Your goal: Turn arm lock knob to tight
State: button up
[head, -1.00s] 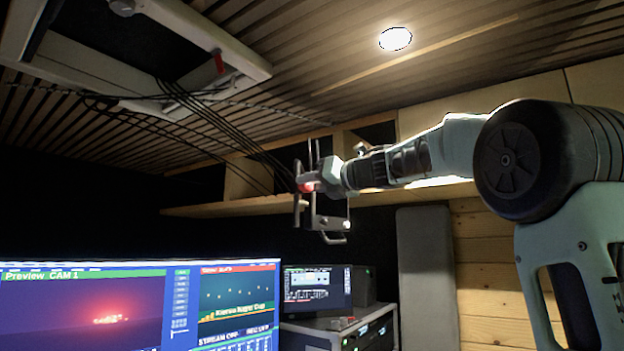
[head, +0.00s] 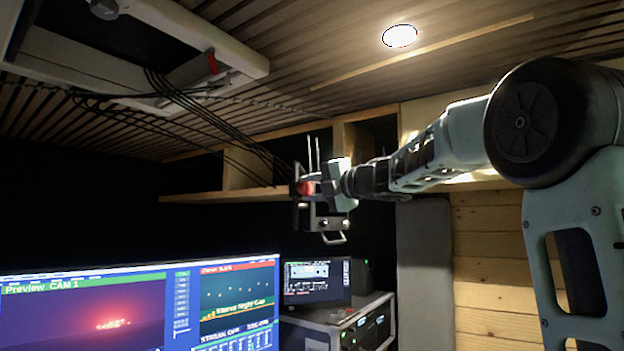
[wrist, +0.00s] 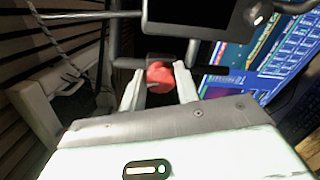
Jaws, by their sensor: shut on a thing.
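The red arm lock knob (head: 306,187) is on a dark metal bracket (head: 327,223) that hangs in front of the shelf. In the wrist view the knob (wrist: 159,76) sits between the two pale fingers of my gripper (wrist: 162,69). My gripper is shut on the knob, also in the head view (head: 316,187). The fingers hide part of the knob's sides. No tight mark is readable on it.
A large monitor (head: 90,305) stands at lower left, and a smaller screen (head: 316,283) sits on a rack behind. Black cables (head: 215,125) hang from the ceiling hatch toward the bracket. A wooden shelf (head: 225,196) runs behind my gripper.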

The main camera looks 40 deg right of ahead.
jog(key=shift+m+p, duration=1.1)
jog(key=shift+m, duration=0.6)
jog(key=shift+f, duration=0.1)
jog(key=o, duration=1)
